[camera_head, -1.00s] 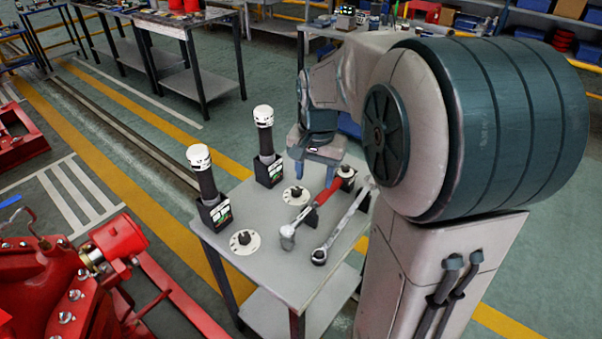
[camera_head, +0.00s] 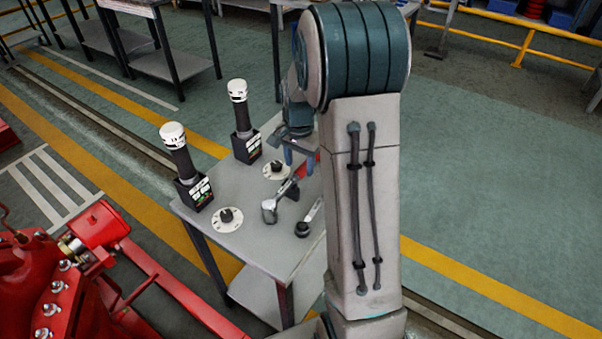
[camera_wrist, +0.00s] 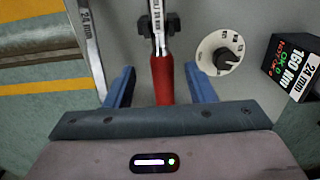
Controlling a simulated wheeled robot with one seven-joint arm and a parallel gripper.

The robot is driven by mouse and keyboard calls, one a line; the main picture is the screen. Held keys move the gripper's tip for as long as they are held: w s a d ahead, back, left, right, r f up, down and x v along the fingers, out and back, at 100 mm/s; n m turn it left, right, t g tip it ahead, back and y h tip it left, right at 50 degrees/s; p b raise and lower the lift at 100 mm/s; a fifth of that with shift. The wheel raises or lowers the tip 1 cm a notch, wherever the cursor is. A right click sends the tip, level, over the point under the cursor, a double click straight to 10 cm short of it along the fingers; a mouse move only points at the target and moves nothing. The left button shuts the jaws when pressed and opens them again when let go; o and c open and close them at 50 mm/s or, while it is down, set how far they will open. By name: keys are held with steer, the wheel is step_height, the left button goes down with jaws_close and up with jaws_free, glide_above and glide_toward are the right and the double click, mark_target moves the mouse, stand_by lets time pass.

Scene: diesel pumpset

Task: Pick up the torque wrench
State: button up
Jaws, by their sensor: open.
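The torque wrench (camera_head: 290,186), with a red handle and silver shaft, lies on the grey table (camera_head: 245,254), raised on dark supports. My arm and gripper hide part of it in the head view. In the wrist view its red handle (camera_wrist: 162,82) runs between my fingers. My gripper (camera_wrist: 161,86) is open, one finger on each side of the handle, with gaps on both sides. It also shows in the head view (camera_head: 299,158), over the handle end. I cannot tell its height above the handle.
A silver spanner marked 24 mm (camera_wrist: 90,38) lies left of the wrench in the wrist view. A round dial (camera_wrist: 220,53) and a black labelled box (camera_wrist: 291,66) are to the right. Two black tools with white tops (camera_head: 178,150) stand on the table. Red machinery (camera_head: 70,280) is at left.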

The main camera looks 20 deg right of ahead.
mark_target(300, 168)
steer(key=f, duration=0.4)
steer(key=shift+w+d, duration=0.3)
steer(key=shift+w, duration=0.1)
steer(key=shift+f, duration=0.65)
steer(key=shift+r, duration=0.1)
jaws_close()
